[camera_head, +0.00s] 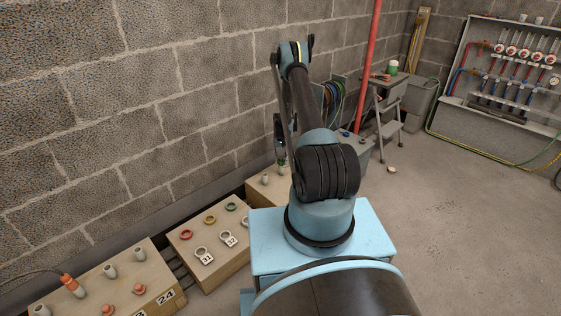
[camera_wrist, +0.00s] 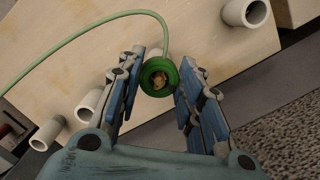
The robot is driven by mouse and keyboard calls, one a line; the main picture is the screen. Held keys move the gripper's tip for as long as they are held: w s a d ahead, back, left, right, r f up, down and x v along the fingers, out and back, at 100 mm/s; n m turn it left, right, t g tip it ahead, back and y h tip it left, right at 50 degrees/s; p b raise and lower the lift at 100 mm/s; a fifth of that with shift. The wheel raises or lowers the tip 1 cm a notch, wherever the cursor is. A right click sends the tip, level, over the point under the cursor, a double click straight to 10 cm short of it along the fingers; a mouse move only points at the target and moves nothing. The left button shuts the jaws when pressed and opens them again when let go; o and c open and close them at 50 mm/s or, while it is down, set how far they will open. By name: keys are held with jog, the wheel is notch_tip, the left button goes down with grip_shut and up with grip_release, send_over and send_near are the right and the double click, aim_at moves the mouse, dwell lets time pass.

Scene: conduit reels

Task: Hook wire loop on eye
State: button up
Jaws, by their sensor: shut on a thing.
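My gripper (camera_wrist: 159,66) points down over a pale wooden box (camera_wrist: 100,50) in the wrist view. Its two blue-grey fingers are shut on a round green piece (camera_wrist: 157,88) with a dark hollow and a tan centre. A thin green wire (camera_wrist: 62,50) arcs from this piece to the left. In the head view my gripper (camera_head: 281,150) hangs near the wall above the farthest wooden box (camera_head: 257,193), partly hidden by my arm.
Short grey pipe stubs (camera_wrist: 246,12) stand on the box around my gripper. In the head view, a middle box (camera_head: 222,262) bears coloured rings and white numbered rings. A nearer box (camera_head: 95,299) has stubs and orange caps.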

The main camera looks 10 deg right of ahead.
jog(key=shift+f, duration=0.55)
jog(key=o, duration=1)
jog(key=shift+o, duration=0.2)
jog(key=o, duration=0.5)
jog(key=shift+w+r, duration=0.1)
jog(key=shift+r, duration=4.9)
jog(key=shift+r, duration=0.1)
